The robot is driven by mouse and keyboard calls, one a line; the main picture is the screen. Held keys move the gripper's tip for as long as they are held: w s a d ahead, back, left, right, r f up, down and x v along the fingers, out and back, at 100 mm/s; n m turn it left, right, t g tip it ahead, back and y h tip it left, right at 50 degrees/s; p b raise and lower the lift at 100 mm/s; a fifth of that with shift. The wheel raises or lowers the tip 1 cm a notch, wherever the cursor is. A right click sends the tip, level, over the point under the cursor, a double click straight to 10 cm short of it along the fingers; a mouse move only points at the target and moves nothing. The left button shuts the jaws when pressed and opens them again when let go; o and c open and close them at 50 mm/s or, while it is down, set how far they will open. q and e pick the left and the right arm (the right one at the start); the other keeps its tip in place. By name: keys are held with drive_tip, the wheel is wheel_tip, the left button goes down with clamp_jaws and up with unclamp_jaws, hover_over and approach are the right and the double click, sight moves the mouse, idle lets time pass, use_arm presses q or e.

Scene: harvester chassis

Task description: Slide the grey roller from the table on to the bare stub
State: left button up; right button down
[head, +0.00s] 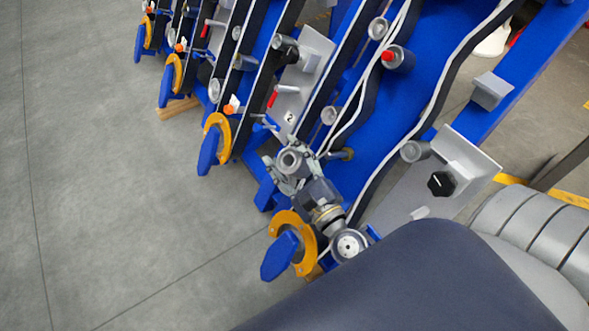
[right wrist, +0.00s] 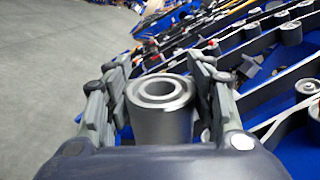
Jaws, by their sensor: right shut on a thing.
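My right gripper (head: 290,157) is shut on the grey roller (head: 290,162), in the middle of the head view. In the right wrist view the roller (right wrist: 161,119) stands between the two fingers (right wrist: 158,75), its open ring-shaped end facing the camera. It is held up in front of the blue harvester chassis (head: 335,180). A short stub with a dark round end (head: 346,154) juts out just right of the gripper; I cannot tell whether it is the bare stub. The table does not show clearly. My left gripper is out of view.
Orange rings with blue paddles (head: 293,243) stand along the chassis's near ends. A grey plate with a black knob (head: 441,184) is to the right, and a red-capped cylinder (head: 397,57) sits higher up. The grey floor (head: 110,180) at the left is clear.

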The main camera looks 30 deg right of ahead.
use_arm(q)
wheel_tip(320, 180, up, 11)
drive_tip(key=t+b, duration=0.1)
drive_tip(key=b, duration=0.9)
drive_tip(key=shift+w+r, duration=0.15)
use_arm(e)
drive_tip(key=w+d+f+n, duration=0.2)
drive_tip(key=w+d+f, duration=0.1)
drive_tip(key=f, duration=0.2)
drive_tip(key=w+d+f+n, duration=0.2)
drive_tip(key=w+d+f, duration=0.1)
drive_tip(key=f, duration=0.3)
drive_tip(key=shift+w+f+n+t, duration=0.25)
drive_tip(key=shift+w+n+t, duration=0.05)
drive_tip(key=shift+w, duration=0.3)
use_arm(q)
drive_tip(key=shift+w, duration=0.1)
use_arm(e)
drive_tip(key=shift+d+h, duration=0.1)
drive_tip(key=shift+h, duration=0.3)
